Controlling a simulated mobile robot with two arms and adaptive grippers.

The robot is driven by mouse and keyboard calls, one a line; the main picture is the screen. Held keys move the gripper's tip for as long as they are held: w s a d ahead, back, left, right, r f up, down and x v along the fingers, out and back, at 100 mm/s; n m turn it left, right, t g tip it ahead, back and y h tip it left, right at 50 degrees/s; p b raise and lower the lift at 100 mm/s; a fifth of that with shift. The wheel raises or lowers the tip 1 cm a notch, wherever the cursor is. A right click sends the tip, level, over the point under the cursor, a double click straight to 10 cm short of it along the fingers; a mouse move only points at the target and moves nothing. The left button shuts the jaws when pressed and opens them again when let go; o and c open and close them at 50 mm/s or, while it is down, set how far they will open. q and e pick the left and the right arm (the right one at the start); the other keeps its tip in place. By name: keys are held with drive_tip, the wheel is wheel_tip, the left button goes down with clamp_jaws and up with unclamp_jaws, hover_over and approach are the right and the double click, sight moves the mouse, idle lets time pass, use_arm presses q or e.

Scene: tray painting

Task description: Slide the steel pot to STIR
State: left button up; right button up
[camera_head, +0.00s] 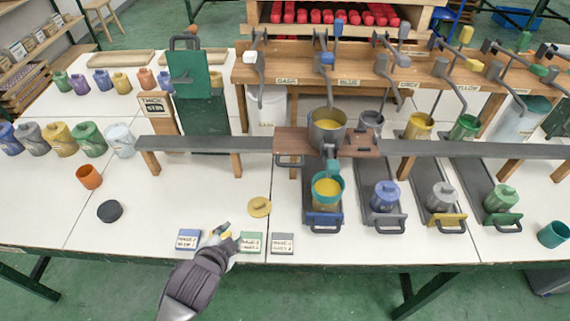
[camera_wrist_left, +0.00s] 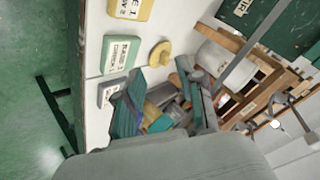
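The steel pot (camera_head: 327,128) holds yellow contents. It sits on a brown wooden carriage (camera_head: 290,142) on the long grey rail (camera_head: 420,148), near the middle of the head view. The carriage has a dark handle at its front left. A standing sign (camera_head: 155,105) at the rail's left part reads THICK; its lower word is too small to be sure of. My left gripper (camera_head: 224,235) is at the table's front edge over the cards, well apart from the pot. In the left wrist view its fingers (camera_wrist_left: 165,108) are spread, with nothing clearly held. My right gripper is not in view.
A teal pot (camera_head: 328,188) with yellow contents stands below the steel pot. A yellow disc (camera_head: 260,207) lies near my left gripper, and a green card (camera_head: 251,243) beside it. A tall green stand (camera_head: 201,125) is behind the rail's left part. The table's left front is mostly clear.

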use_arm(q)
drive_tip(key=w+d+r+m+t+h, duration=0.3)
drive_tip(key=w+d+r+m, duration=0.2)
drive_tip(key=m, duration=0.1)
drive_tip(key=m+t+h, duration=0.1)
drive_tip(key=m+h, duration=0.1)
drive_tip(key=m, duration=0.3)
approach(291, 164)
drive_tip(key=x, duration=0.7)
drive_tip(key=p+x, duration=0.1)
drive_tip(key=x, duration=0.2)
drive_tip(key=shift+w+f, duration=0.1)
drive_tip(key=shift+f, duration=0.2)
clamp_jaws()
